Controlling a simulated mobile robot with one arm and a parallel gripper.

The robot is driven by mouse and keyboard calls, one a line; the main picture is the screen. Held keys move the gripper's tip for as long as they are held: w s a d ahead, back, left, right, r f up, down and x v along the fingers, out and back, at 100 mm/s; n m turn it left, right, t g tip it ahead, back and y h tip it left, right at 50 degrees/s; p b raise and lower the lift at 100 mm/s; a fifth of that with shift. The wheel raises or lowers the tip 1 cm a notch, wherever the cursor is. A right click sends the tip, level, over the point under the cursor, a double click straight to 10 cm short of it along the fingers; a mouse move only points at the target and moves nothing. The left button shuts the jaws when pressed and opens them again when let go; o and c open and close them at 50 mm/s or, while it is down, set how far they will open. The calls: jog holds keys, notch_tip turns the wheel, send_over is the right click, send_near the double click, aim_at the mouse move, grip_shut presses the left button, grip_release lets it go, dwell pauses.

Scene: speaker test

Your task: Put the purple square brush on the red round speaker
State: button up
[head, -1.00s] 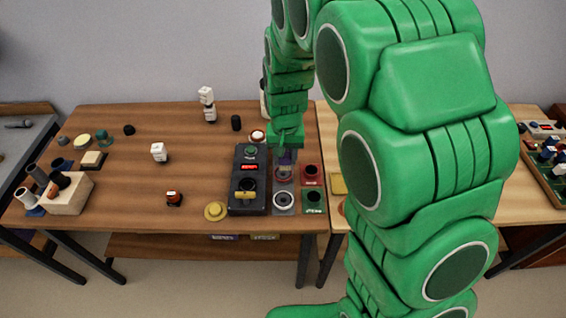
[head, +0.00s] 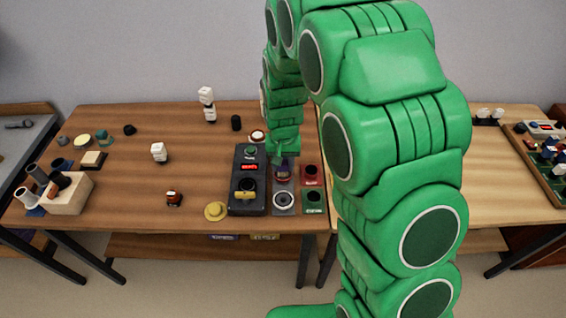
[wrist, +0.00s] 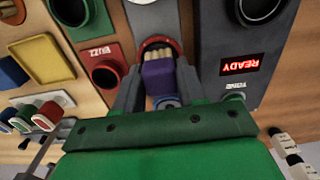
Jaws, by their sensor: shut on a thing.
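My gripper (wrist: 158,90) is shut on the purple square brush (wrist: 159,80), with a finger on each side. The brush's pale bristles (wrist: 158,56) point at the red round speaker (wrist: 171,41), whose red rim shows around and behind their tips. I cannot tell whether the bristles touch it. In the head view my gripper (head: 284,160) is over the grey plate, with the purple brush (head: 283,170) just above the red rim of the speaker (head: 283,179). The gripper hides part of both there.
A dark box with a lit READY display (wrist: 239,64) stands beside the speaker. On the other side is a red BUZZ box (wrist: 104,52). The table's left middle has free room.

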aim_at(283, 163)
jog(key=o, duration=1.1)
jog(key=shift+f, duration=0.15)
jog(key=shift+c, duration=0.2)
notch_tip(283, 163, up, 11)
jog(key=shift+f, duration=0.2)
jog(key=s+d+r, duration=0.5)
jog(key=s, duration=0.2)
jog(key=s+d+r, duration=0.4)
jog(key=s+r, duration=0.1)
jog(key=s, duration=0.2)
jog(key=s+d+r+g, duration=0.1)
jog(key=s+d, duration=0.1)
jog(key=s, duration=0.7)
jog(key=s+d+r, duration=0.1)
jog(key=s+d, duration=0.2)
jog(key=s, duration=0.7)
jog(key=shift+s+d+r+g, duration=0.25)
jog(key=shift+d+r+g, duration=0.05)
jog(key=shift+r+g, duration=0.1)
